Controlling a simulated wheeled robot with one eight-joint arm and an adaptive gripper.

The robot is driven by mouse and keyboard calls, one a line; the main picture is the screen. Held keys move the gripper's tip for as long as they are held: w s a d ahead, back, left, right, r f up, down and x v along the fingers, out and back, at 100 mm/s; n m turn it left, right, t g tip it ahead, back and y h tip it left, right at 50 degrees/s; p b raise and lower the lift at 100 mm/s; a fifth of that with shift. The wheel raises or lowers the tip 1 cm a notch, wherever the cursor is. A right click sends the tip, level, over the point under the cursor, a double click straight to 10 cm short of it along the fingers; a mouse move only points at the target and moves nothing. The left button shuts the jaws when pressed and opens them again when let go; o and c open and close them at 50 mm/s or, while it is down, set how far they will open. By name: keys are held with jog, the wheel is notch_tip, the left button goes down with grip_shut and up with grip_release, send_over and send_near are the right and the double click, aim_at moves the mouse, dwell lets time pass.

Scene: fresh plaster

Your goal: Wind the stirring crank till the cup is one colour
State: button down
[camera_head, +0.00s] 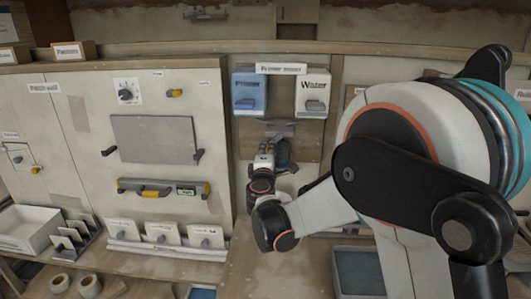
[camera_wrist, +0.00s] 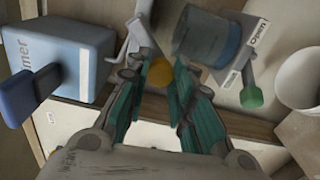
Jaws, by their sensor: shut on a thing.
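My gripper (camera_wrist: 159,90) is shut on a round yellow knob (camera_wrist: 161,71), the crank's grip, between its green-padded fingers in the wrist view. A pale bent bar (camera_wrist: 134,38), seemingly the crank's arm, shows just beyond the left finger. The cup (camera_wrist: 208,38) looks like a see-through cylinder, lying sideways in this turned view, with a grey part and a blue part. In the head view my gripper (camera_head: 264,156) is small, below the dispensers, and the crank and cup there are too small or hidden to make out.
A blue primer box (camera_head: 249,93) and a white water box (camera_head: 313,93) hang above my gripper. A green-knobbed lever (camera_wrist: 251,96) by an "Open" label and a white tub (camera_wrist: 300,78) stand right of the cup. A panel with handles (camera_head: 153,140) is at left.

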jog(key=d+n, duration=0.7)
jog(key=n, duration=0.9)
jog(key=shift+s+d+r+n+p, duration=0.25)
jog(key=shift+r+n, duration=0.7)
jog(key=shift+n, duration=1.65)
jog(key=shift+w+d+r+n+p, duration=0.15)
jog(key=shift+r+n+p, duration=0.55)
jog(key=shift+n, duration=1.9)
jog(key=shift+s+d+r+n+p, duration=0.1)
jog(key=shift+r+n, duration=1.05)
jog(key=shift+n, duration=1.45)
jog(key=c, duration=1.4)
grip_release()
jog(key=shift+o, duration=0.2)
